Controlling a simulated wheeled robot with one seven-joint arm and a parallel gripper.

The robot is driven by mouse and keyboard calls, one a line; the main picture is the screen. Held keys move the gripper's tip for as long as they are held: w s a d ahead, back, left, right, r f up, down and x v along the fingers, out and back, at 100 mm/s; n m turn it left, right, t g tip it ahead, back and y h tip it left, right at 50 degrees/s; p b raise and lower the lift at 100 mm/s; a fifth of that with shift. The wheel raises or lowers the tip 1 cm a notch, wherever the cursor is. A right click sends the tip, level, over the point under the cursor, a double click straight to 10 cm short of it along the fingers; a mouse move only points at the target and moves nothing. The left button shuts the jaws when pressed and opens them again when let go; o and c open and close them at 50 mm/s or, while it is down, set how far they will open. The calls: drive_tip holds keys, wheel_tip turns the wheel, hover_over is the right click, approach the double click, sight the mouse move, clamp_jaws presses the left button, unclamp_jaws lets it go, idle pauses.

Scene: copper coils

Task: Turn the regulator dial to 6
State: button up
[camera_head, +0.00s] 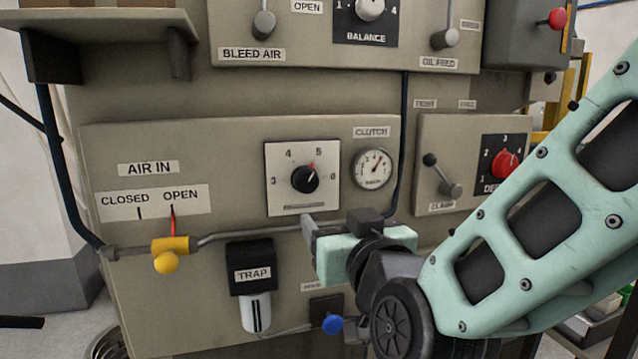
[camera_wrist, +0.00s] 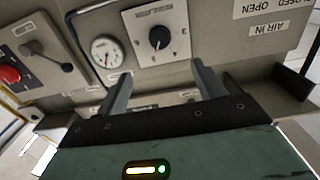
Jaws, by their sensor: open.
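The regulator dial (camera_head: 304,179) is a round black knob with a red pointer mark, on a white square plate with numbers around it. The pointer leans up and to the right, close to the 5. The dial also shows upside down in the wrist view (camera_wrist: 159,38), beyond my fingertips. My gripper (camera_head: 308,232) is below the dial plate and in front of the panel, apart from the knob. In the wrist view its two fingers (camera_wrist: 165,78) are spread wide with nothing between them.
The clutch gauge (camera_head: 373,168) is right of the dial. A grey pipe (camera_head: 255,231) runs below the dial to a yellow valve (camera_head: 170,246) at left. The trap (camera_head: 252,285) hangs below. The clamp lever (camera_head: 440,175) and a red knob (camera_head: 504,164) are at right.

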sight(308, 184)
drive_tip(key=p+x, duration=0.4)
drive_tip(key=x, duration=1.3)
drive_tip(key=shift+w+p, duration=0.25)
drive_tip(key=shift+p, duration=0.15)
drive_tip(key=c, duration=1)
